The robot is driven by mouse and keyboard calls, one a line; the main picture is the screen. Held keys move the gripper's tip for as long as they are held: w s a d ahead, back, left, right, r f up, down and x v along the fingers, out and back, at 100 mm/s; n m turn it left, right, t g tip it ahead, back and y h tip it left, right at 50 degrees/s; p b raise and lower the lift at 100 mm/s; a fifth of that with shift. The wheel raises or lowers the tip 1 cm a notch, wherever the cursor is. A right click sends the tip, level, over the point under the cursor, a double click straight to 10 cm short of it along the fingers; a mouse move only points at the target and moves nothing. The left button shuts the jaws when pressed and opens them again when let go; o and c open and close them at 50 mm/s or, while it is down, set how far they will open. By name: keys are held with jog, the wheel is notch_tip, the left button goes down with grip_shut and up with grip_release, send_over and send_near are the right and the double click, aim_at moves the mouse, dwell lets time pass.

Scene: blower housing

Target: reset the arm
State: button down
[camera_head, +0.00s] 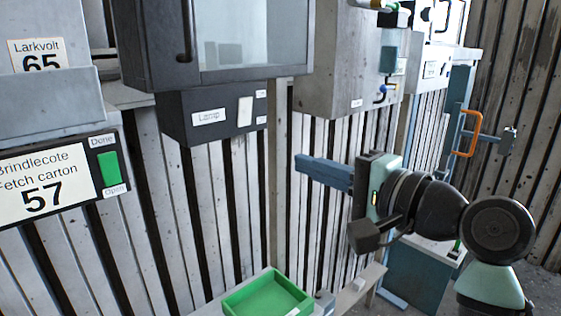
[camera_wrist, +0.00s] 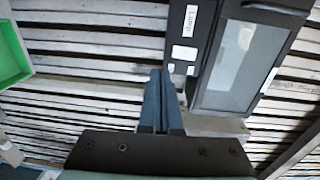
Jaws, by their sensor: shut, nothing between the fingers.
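My gripper (camera_head: 299,166) reaches out to the left at mid-height in the head view, in front of the slatted wall. Its long blue fingers lie together, shut, with nothing between them. In the wrist view the shut fingers (camera_wrist: 162,75) point up the picture toward the dark box with the "Lamp" label. The lamp box (camera_head: 212,113) hangs below a glass-fronted cabinet in the head view. The fingers look apart from the box, though the gap is hard to judge.
A green tray (camera_head: 268,297) sits on a low bench below my arm. The glass-fronted cabinet (camera_head: 240,40) and a grey box (camera_head: 345,65) are on the wall above. A blue door with an orange handle (camera_head: 468,133) is at right. A "57" sign (camera_head: 45,180) is at left.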

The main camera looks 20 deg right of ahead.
jog(key=w+a+r+n+t+h+b, duration=0.1)
jog(key=a+r+n+t+h+b, duration=0.25)
jog(key=a+n, duration=0.55)
jog(key=s+a+r+n+t+h+b, duration=0.2)
jog(key=s+a+r+n+t, duration=0.2)
jog(key=s+a+r+t, duration=0.3)
jog(key=s+a+r, duration=0.3)
jog(key=s+a, duration=0.1)
jog(key=s, duration=0.3)
jog(key=shift+a+n+t+h, duration=0.35)
jog(key=shift+a+n, duration=0.05)
